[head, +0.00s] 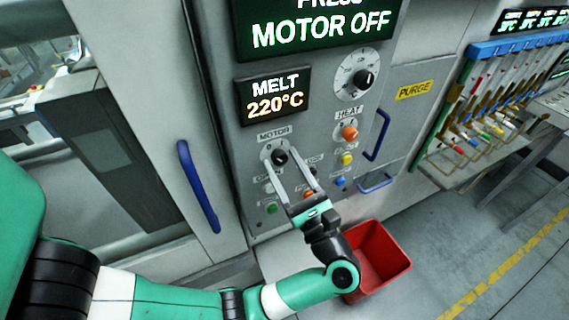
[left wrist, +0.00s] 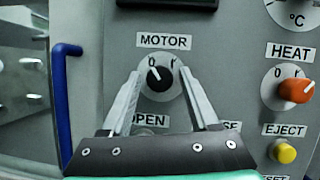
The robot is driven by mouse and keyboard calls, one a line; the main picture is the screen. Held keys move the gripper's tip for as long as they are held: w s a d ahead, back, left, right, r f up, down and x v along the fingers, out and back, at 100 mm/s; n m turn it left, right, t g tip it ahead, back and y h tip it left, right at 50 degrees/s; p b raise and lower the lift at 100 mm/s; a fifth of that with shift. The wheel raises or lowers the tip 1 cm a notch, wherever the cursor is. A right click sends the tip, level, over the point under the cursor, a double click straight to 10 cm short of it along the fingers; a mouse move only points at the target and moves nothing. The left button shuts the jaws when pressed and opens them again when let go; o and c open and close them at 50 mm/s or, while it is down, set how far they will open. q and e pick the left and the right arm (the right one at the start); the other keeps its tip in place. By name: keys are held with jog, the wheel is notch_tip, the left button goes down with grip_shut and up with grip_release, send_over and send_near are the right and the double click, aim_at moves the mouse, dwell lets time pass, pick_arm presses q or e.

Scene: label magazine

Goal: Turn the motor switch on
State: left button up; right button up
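The motor switch (head: 280,157) is a black knob on a pale round dial under a MOTOR label on the grey machine panel. In the left wrist view the knob (left wrist: 160,79) has a white mark pointing up and left, toward the 0. My left gripper (head: 276,151) reaches up to the panel. Its two fingers are apart, one on each side of the knob, with a visible gap to it in the left wrist view (left wrist: 160,72). My right gripper is not in view.
A display (head: 310,30) reads MOTOR OFF, and another (head: 273,94) reads MELT 220°C. An orange HEAT knob (head: 350,132), a yellow button (head: 346,159) and other buttons sit close by. A blue handle (head: 198,186) is left. A red bin (head: 378,262) stands below.

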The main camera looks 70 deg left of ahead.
pick_arm(q)
grip_shut()
jog(key=shift+m, duration=0.5)
jog(key=m+t+p, duration=0.1)
jog(key=m+t, duration=0.1)
jog(key=m, duration=0.1)
jog(key=shift+s+r+m+y, duration=0.1)
jog(key=shift+m+y, duration=0.2)
jog(key=m+t+p, duration=0.2)
jog(key=m, duration=0.2)
jog(key=shift+r+t, duration=0.1)
jog(key=shift+t, duration=0.2)
jog(key=m+t+p, duration=0.1)
jog(key=m+p, duration=0.1)
jog(key=m, duration=0.1)
jog(key=m+t+h+p, duration=0.1)
jog(key=m+p, duration=0.2)
jog(key=m+t+h+p, duration=0.1)
jog(key=m+t+p, duration=0.1)
jog(key=m+p, duration=0.1)
jog(key=shift+s+r, duration=0.15)
jog(key=shift+s, duration=0.05)
jog(key=shift+f+m+t+h+p, duration=0.2)
jog(key=shift+m+t+h+p, duration=0.15)
jog(key=shift+m+p, duration=0.75)
